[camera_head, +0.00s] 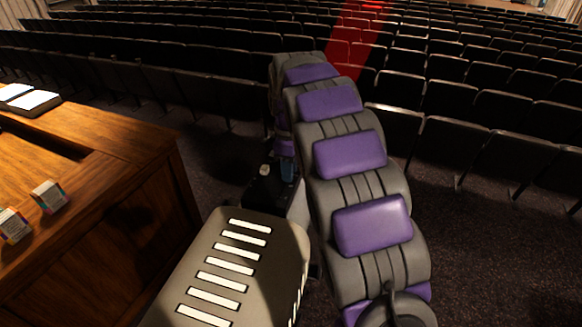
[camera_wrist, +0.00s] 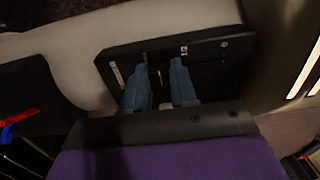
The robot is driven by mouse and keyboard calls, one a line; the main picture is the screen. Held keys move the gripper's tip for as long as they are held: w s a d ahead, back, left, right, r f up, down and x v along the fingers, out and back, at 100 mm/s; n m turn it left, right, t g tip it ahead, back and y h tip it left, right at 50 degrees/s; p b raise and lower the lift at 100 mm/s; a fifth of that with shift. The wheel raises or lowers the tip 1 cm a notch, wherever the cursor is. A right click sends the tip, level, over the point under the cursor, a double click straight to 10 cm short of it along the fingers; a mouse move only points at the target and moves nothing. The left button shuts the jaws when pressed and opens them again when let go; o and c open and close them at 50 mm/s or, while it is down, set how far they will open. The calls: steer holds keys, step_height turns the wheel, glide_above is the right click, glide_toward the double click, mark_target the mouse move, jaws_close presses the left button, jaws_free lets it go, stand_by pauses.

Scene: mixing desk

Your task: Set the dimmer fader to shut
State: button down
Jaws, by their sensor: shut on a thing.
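The dimmer panel is a black plate (camera_wrist: 215,54) with a slot and small white labels, seen close in the wrist view. In the head view its dark top (camera_head: 262,190) shows beside the end of my arm, with a small pale piece on it. My gripper (camera_wrist: 160,76) has two blue fingers over the plate, one on each side of the slot. It is shut on the dimmer fader, whose knob is mostly hidden between the fingers. In the head view my gripper (camera_head: 287,170) is small and partly covered by the arm.
A wooden desk (camera_head: 110,150) stands at the left, with small boxes (camera_head: 48,196) and an open book (camera_head: 32,103) on it. Rows of dark seats (camera_head: 480,100) fill the back and right. A red aisle carpet (camera_head: 350,40) runs between them. Dark carpet is clear at the right.

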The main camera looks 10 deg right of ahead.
mark_target(279, 198)
steer(key=shift+w+a, duration=0.1)
steer(key=shift+w, duration=0.1)
steer(key=s+a+b, duration=0.1)
steer(key=s, duration=0.1)
steer(key=s+a+b, duration=0.1)
steer(key=s, duration=0.1)
steer(key=s+a+b, duration=0.1)
steer(key=s+a, duration=0.1)
steer(key=s, duration=0.1)
stand_by(0.4)
